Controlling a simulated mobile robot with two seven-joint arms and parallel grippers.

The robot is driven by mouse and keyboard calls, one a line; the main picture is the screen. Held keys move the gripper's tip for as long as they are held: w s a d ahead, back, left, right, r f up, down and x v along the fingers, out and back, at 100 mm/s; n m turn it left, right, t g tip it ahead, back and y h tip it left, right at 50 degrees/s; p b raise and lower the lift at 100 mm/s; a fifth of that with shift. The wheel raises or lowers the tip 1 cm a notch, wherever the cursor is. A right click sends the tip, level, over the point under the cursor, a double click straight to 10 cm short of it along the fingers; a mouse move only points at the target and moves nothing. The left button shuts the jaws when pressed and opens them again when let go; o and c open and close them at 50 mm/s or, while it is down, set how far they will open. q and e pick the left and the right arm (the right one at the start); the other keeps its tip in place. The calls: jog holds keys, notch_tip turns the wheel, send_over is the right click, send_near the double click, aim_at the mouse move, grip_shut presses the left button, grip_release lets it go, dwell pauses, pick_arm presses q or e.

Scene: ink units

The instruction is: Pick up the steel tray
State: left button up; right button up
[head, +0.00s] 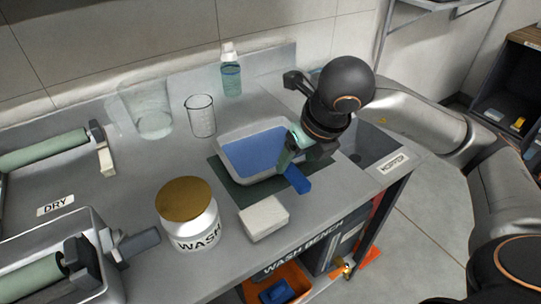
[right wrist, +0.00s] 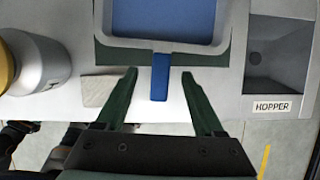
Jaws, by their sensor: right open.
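The steel tray (head: 222,152) sits on a dark green mat on the bench, with a blue surface inside its pale rim. A blue handle (head: 297,179) sticks out from its near side. The right wrist view shows the tray's near rim (right wrist: 120,44) and the handle (right wrist: 160,82). My right gripper (head: 289,160) is over the tray's near right side. In the right wrist view its two green fingers (right wrist: 159,76) are apart, one on each side of the handle, with gaps. It hides part of the tray's right rim. My left gripper is not in view.
A brass-lidded WASH jar (head: 196,236) and a white block (head: 264,218) stand in front of the tray. A beaker (head: 201,116), a clear container (head: 148,108) and a bottle (head: 231,72) stand behind. The HOPPER basin (head: 370,146) is at right; rollers occupy the left.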

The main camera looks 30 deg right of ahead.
aim_at(293, 170)
jog(key=x, duration=0.4)
jog(key=shift+s+d+f, duration=0.1)
jog(key=shift+s+f, duration=0.1)
jog(key=shift+f, duration=0.05)
jog(key=shift+w+f, duration=0.3)
jog(key=shift+f, duration=0.25)
jog(key=shift+c, duration=0.3)
grip_shut()
jog(key=shift+r, duration=0.1)
